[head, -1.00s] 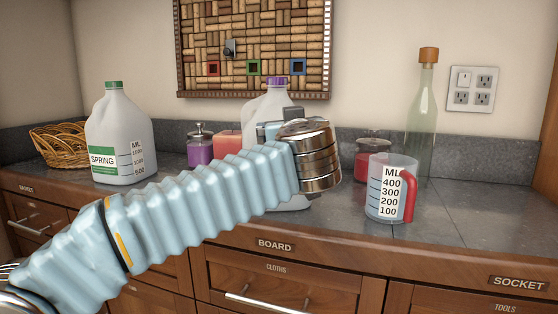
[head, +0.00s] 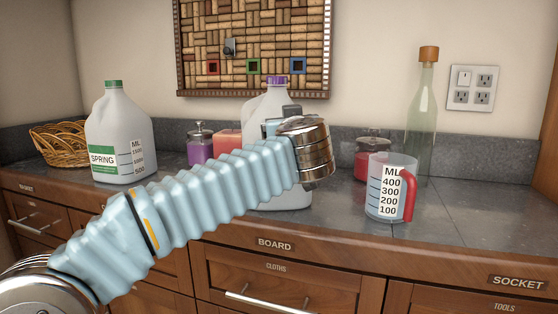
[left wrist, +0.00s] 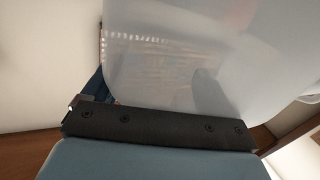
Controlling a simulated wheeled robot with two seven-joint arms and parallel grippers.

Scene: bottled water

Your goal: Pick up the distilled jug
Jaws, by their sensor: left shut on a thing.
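A white jug with a purple cap (head: 268,103) stands at the middle of the counter, behind my left arm; its label is hidden. My left gripper (head: 279,122) is at the jug's upper part, shut on it, its fingers mostly hidden by the wrist. In the left wrist view the jug's pale translucent body (left wrist: 200,60) fills the upper middle, right against the dark gripper edge (left wrist: 155,123). A second jug, marked SPRING with a green cap (head: 120,135), stands to the left, apart from my arm. My right gripper is not in view.
A measuring cup with a red handle (head: 388,200) stands right of the jug. Behind it are a red jar (head: 366,160) and a tall corked bottle (head: 423,115). A purple jar (head: 199,147), a pink candle (head: 228,143) and a wicker basket (head: 55,145) are left. The counter's right end is clear.

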